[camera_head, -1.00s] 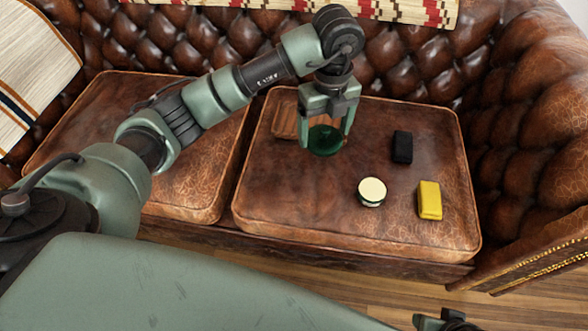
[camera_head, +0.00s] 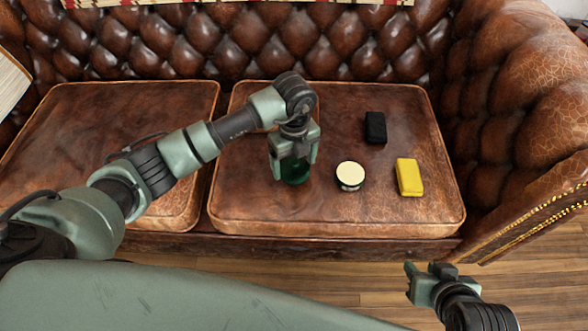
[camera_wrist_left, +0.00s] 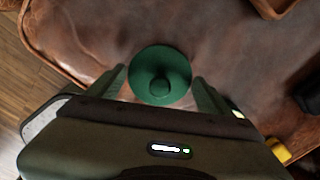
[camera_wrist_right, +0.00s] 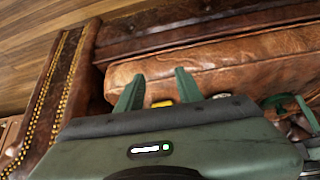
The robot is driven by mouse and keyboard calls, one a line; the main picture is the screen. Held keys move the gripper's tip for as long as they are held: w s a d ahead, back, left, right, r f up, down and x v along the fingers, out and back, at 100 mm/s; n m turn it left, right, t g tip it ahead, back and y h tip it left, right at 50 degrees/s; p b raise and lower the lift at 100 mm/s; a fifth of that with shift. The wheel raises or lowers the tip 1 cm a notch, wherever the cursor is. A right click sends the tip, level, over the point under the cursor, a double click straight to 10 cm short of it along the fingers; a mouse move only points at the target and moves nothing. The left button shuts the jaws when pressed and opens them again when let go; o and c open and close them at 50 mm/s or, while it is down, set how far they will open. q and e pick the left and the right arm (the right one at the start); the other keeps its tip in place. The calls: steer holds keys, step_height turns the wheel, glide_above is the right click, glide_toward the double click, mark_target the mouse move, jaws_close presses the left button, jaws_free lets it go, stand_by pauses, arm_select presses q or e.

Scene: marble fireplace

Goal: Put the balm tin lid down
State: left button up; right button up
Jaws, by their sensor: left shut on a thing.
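The balm tin lid (camera_head: 296,174) is a round dark green disc with a small knob, clear in the left wrist view (camera_wrist_left: 160,72). My left gripper (camera_head: 293,165) is shut on it, with a finger on either side. The lid is low over the right seat cushion; I cannot tell whether it touches the leather. The open balm tin (camera_head: 350,175), with a pale cream top, stands on the cushion just right of the lid, apart from it. My right gripper (camera_head: 428,275) is open and empty in front of the sofa, its fingers apart in the right wrist view (camera_wrist_right: 158,88).
A black block (camera_head: 375,127) and a yellow block (camera_head: 409,177) lie on the right cushion (camera_head: 330,222), right of the tin. Bare leather lies along the cushion's front.

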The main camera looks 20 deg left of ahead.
mark_target(294, 170)
arm_select(q)
steer(key=shift+f+b, duration=0.3)
steer(key=shift+f, duration=1.15)
arm_select(e)
steer(key=shift+w+a+r+t+y, duration=0.1)
steer(key=shift+w+a+r+t, duration=0.1)
steer(key=shift+w+r+t, duration=0.3)
steer(key=shift+w+a+r+t+y, duration=0.1)
steer(key=shift+w+a+r+t, duration=0.1)
steer(key=shift+w, duration=0.45)
steer(key=shift+w+a+r+t+y, duration=0.1)
steer(key=shift+w+a+r+t, duration=0.15)
steer(key=shift+w, duration=0.35)
arm_select(q)
steer(key=shift+f, duration=0.1)
steer(key=o, duration=1.3)
steer(key=shift+c, duration=0.2)
arm_select(e)
steer(key=shift+w+r, duration=0.15)
steer(key=shift+w, duration=0.05)
